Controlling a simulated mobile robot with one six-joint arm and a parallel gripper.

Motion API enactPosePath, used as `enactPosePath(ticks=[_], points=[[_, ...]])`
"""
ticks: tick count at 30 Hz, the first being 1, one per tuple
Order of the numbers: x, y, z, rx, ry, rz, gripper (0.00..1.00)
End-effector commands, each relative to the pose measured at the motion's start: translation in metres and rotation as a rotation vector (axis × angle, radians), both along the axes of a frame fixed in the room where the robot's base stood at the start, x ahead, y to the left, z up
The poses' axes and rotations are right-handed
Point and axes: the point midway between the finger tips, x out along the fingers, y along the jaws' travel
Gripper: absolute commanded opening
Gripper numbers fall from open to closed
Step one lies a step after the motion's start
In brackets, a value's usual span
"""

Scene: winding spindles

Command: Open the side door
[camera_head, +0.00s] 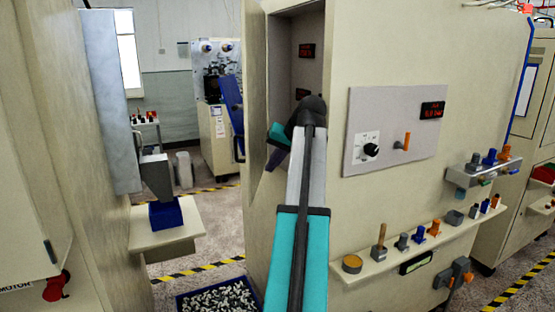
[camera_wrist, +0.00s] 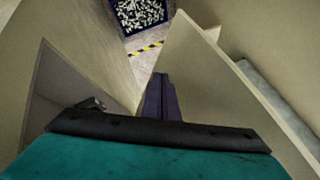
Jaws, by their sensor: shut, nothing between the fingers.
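The side door (camera_head: 256,95) is a tall beige panel on the left side of the cream machine. It stands swung out from the opening, seen nearly edge-on. The opening (camera_head: 297,30) beside it shows a grey interior. In the wrist view the door (camera_wrist: 215,80) is the pale panel right of my fingers, and the cavity (camera_wrist: 60,85) lies to the left. My gripper (camera_head: 275,160) has purple fingers, which also show in the wrist view (camera_wrist: 160,98). They are shut and empty, close to the door's inner face. I cannot tell whether they touch it.
The machine front carries a control panel (camera_head: 395,128) and a shelf (camera_head: 400,255) with several small tools. Another machine (camera_head: 45,150) with a small side table (camera_head: 165,235) stands left, across an aisle.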

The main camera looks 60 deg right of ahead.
Motion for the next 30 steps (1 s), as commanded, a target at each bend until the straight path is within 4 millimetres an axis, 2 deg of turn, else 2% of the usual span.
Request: enactPosePath(ticks=[15, 30], points=[[0.033, -0.009, -0.045, 0.001, 0.001, -0.001, 0.00], [0.037, -0.011, -0.053, 0.000, 0.001, -0.002, 0.00]])
